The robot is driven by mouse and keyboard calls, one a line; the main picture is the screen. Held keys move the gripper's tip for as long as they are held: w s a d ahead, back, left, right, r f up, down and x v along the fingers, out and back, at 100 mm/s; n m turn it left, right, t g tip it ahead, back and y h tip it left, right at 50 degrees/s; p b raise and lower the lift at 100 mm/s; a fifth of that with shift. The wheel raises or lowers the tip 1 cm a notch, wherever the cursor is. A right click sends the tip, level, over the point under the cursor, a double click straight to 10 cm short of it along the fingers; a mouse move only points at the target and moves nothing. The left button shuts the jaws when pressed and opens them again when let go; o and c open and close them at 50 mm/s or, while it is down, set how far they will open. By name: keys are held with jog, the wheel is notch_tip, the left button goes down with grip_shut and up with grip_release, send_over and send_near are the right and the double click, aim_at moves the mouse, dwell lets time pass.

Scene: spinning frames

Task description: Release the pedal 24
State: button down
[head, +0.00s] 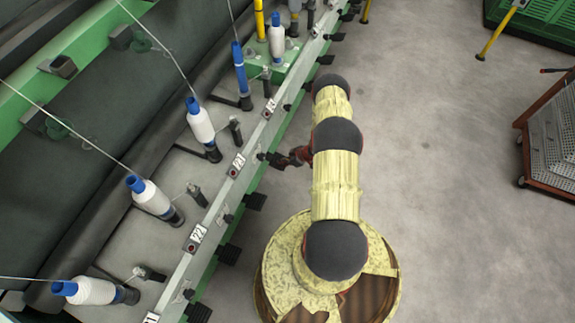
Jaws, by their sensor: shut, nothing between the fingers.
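My gripper (270,158) is small and dark red and black in the head view. It is shut and empty, reaching left from my arm to the front rail (220,203) of the spinning frame. Its fingertips are close to the rail, just right of a number plate (237,165); I cannot tell whether they touch anything. Black pedals stick out from the rail, among them one (255,201) below my gripper and another (229,254) lower down. The plate numbers are too small to read surely, so I cannot tell which pedal is 24.
White bobbins with blue tops, such as this bobbin (201,125), stand behind the rail with yarn running to them. A wheeled rack (549,140) stands at the right. The grey floor (450,150) between is clear. A green crate (540,22) is at the top right.

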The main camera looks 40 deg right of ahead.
jog(key=s+d+r+p, duration=0.2)
jog(key=s+r, duration=0.1)
jog(key=s, duration=0.4)
jog(key=shift+d+r, duration=0.2)
jog(key=shift+d, duration=0.2)
dwell(0.7)
